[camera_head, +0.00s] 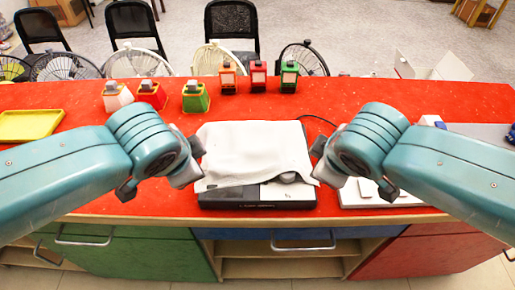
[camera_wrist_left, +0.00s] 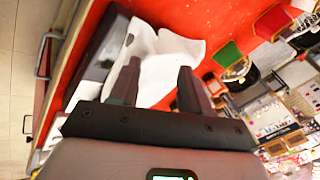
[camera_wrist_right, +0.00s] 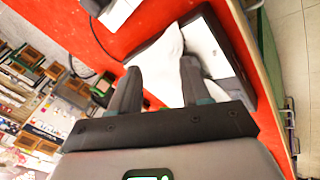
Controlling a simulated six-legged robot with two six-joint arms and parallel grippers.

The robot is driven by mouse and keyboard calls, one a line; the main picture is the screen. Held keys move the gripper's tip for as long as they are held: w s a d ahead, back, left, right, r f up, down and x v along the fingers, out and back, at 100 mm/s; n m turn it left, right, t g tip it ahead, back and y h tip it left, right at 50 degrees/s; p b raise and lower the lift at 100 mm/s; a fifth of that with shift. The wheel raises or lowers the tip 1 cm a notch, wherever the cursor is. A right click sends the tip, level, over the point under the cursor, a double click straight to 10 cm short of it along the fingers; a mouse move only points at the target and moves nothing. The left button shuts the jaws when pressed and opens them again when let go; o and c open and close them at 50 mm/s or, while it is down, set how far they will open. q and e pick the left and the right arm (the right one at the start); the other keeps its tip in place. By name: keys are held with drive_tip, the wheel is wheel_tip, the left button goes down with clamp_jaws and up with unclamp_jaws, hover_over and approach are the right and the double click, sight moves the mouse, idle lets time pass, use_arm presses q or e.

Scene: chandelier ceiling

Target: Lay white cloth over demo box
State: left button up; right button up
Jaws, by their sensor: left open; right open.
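The white cloth (camera_head: 255,150) lies over most of the dark demo box (camera_head: 257,203) on the red counter. Its near edge is uneven, leaving the box's black front and part of its pale top at the near right uncovered. My left gripper (camera_head: 194,163) is open at the cloth's left side; the cloth (camera_wrist_left: 172,58) shows beyond its fingers (camera_wrist_left: 159,85) in the left wrist view. My right gripper (camera_head: 319,160) is open at the right side; the cloth (camera_wrist_right: 160,66) shows beyond its fingers (camera_wrist_right: 160,88). Whether either gripper touches the cloth is unclear.
The red counter (camera_head: 350,92) carries several small coloured containers (camera_head: 196,98) behind the box and a yellow tray (camera_head: 30,124) at the left. A white flat item (camera_head: 375,194) sits close to the box's right. Black chairs (camera_head: 232,25) and fans stand behind the counter.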

use_arm(q)
drive_tip(key=v, duration=0.4)
drive_tip(key=shift+s, duration=0.35)
use_arm(e)
drive_tip(key=v, duration=0.4)
drive_tip(key=shift+s, duration=0.35)
use_arm(q)
drive_tip(key=shift+s, duration=0.1)
use_arm(e)
drive_tip(key=shift+s, duration=0.1)
